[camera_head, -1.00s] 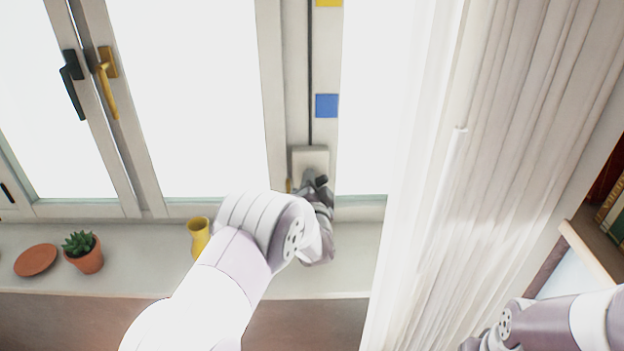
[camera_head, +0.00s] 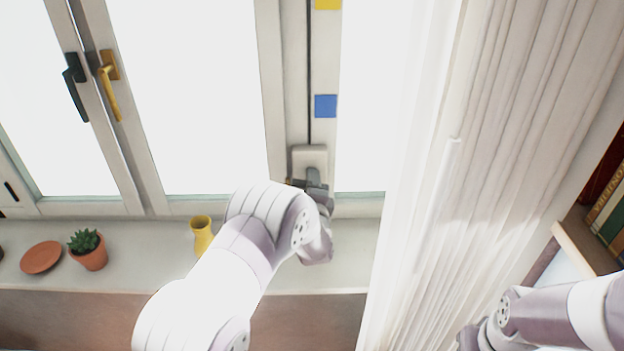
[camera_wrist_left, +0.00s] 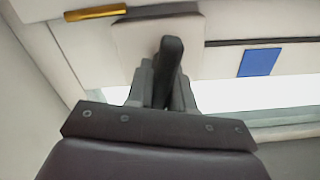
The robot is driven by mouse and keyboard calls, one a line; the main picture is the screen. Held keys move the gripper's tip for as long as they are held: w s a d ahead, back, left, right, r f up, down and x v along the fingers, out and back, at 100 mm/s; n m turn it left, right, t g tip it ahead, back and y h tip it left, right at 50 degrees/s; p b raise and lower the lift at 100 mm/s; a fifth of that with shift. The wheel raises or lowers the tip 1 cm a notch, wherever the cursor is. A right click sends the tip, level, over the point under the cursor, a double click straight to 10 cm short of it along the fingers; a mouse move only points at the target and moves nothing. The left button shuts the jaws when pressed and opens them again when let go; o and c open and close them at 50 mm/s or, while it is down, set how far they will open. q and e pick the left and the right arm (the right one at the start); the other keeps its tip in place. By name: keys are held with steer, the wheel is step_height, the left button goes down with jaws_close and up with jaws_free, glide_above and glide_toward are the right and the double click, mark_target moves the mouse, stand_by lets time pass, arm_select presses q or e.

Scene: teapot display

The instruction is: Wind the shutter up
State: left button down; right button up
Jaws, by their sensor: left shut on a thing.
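The winder is a pale box (camera_head: 310,156) low on the window post, with a dark strip (camera_head: 310,70) running up from it. It also shows in the wrist view (camera_wrist_left: 132,42). My left gripper (camera_head: 314,186) is at the lower part of the box. In the wrist view my left gripper (camera_wrist_left: 165,88) is shut on a dark crank handle (camera_wrist_left: 170,55) that stands out in front of the box. In the head view the gripper hides most of the handle. No shutter slats show in the bright panes. My right gripper (camera_head: 474,338) is partly in view at bottom right; its fingers are unclear.
A yellow vase (camera_head: 201,235), a succulent in a terracotta pot (camera_head: 88,252) and a terracotta saucer (camera_head: 41,257) stand on the sill, left of my left arm. A white curtain (camera_head: 430,220) hangs to the right. A blue square (camera_head: 326,106) and a yellow one (camera_head: 327,4) mark the post.

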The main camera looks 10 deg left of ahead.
arm_select(q)
steer(key=shift+m, duration=1)
steer(key=c, duration=1)
jaws_free()
steer(key=shift+f, duration=0.1)
steer(key=shift+c, duration=0.2)
steer(key=b+v, duration=0.1)
steer(key=v, duration=1.1)
steer(key=shift+s, duration=0.35)
steer(key=shift+d, duration=0.1)
